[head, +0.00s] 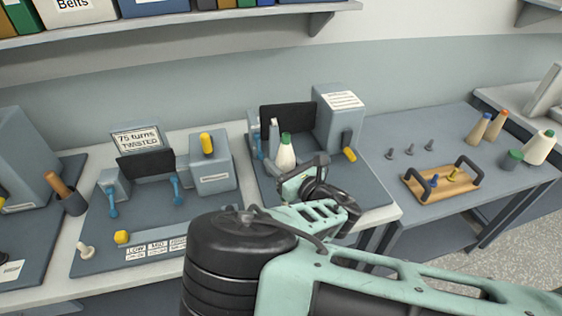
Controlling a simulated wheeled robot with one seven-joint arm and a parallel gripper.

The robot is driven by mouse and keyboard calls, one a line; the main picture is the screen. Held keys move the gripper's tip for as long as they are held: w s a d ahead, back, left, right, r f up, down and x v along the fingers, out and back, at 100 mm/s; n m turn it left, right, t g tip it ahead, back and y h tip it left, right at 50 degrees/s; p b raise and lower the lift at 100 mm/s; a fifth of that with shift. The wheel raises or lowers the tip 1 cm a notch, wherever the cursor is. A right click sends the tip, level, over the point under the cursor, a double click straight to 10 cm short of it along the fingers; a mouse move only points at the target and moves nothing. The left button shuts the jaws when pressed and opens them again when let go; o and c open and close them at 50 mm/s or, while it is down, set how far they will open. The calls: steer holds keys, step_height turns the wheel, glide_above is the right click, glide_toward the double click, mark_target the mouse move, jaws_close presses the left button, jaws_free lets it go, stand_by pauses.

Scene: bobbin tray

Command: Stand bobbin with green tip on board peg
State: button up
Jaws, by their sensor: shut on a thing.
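A white cone bobbin with a green tip (285,153) stands upright just beyond the end of my arm, in front of the middle machine. My gripper (287,175) is shut, apparently on this bobbin near its lower part; the wrist hides the fingers and the bobbin's base. A wooden board (424,192) with two dark handles lies on the right table, apart from my gripper.
The middle machine's tall grey housing (340,120) rises close to my gripper. The right table's front left is clear.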

steer(key=shift+f, duration=0.15)
steer(key=shift+f+b, duration=2.6)
steer(key=shift+f, duration=0.05)
steer(key=o, duration=1.1)
steer(key=b+v, duration=0.3)
steer(key=v, duration=1.4)
steer(key=shift+d+b, duration=0.2)
steer(key=shift+b, duration=0.2)
